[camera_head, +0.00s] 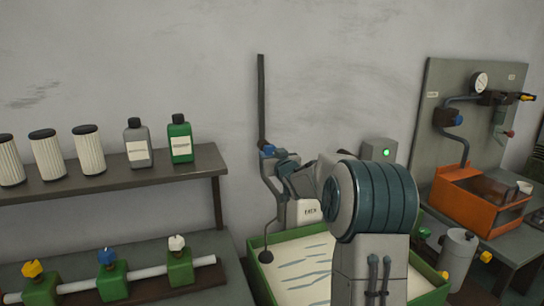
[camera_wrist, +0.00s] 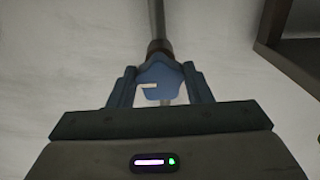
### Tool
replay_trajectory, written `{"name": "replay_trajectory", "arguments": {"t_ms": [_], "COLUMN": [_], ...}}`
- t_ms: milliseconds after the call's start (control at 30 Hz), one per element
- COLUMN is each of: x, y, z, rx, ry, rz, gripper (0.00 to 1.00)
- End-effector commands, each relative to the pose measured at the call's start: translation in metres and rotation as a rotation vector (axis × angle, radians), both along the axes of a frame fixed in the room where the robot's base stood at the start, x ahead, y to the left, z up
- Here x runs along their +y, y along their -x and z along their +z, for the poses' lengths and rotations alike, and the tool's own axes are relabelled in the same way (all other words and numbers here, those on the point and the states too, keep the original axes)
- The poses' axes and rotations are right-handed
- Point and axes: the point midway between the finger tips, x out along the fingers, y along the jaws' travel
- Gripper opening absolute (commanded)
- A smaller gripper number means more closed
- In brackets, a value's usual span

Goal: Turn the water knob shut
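The blue water knob (camera_head: 268,151) sits on a dark vertical pipe against the wall, above the green-sided tray. In the wrist view the knob (camera_wrist: 160,78) lies between my fingers, with a short pale mark on its face. My gripper (camera_wrist: 160,80) has one finger on each side of the knob, and both fingertips appear to touch its sides. In the head view my arm reaches in from the right and my gripper (camera_head: 277,162) is at the knob, partly hidden by my wrist.
The green-sided tray (camera_head: 257,282) with pale contents stands below. A shelf (camera_head: 130,180) with filters and bottles is at left, above a bench with coloured knobs (camera_head: 108,257).

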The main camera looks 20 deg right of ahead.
Motion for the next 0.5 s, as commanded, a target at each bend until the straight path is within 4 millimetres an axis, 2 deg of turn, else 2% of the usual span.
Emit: {"name": "replay_trajectory", "arguments": {"t_ms": [267,500], "x": [0.0000,-0.0001], "y": [0.0002,0.0003], "z": [-0.0007,-0.0028], "rx": [0.000,-0.002], "ry": [0.012,0.101], "rz": [0.000,0.000], "gripper": [0.22,0.22]}}
